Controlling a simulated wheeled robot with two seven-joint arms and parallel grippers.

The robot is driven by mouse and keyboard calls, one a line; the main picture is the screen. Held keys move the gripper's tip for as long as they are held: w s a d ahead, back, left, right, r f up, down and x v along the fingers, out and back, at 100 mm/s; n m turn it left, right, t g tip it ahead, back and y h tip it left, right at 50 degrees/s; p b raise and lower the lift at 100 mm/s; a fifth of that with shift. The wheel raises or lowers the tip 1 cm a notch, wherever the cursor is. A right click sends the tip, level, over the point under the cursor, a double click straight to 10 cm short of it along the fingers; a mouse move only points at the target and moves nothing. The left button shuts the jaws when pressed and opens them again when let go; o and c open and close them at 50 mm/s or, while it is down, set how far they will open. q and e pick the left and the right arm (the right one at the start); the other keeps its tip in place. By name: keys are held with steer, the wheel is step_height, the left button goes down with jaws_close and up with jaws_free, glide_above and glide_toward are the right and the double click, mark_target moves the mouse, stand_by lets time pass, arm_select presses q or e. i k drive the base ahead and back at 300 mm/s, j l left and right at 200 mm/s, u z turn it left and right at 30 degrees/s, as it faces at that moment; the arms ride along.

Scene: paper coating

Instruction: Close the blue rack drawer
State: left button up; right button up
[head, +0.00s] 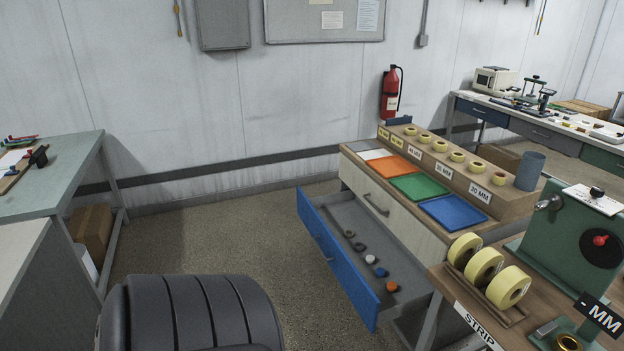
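The blue rack drawer (336,262) is pulled out from the lower part of the rack, below a white drawer front (385,207) with a grey handle. Its blue front faces left towards the open floor, and a small handle shows on it. Inside its grey tray lie several small items, among them an orange one, a blue one and a white one. Neither of my grippers shows in the head view.
Coloured trays and tape rolls sit on the rack top. A bench with a green machine (568,235) and tape rolls (483,267) stands at the right front. A black padded seat-like object (190,312) is at the bottom. Floor (235,230) left of the drawer is clear.

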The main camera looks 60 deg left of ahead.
mark_target(326, 217)
steer(key=u, duration=1.75)
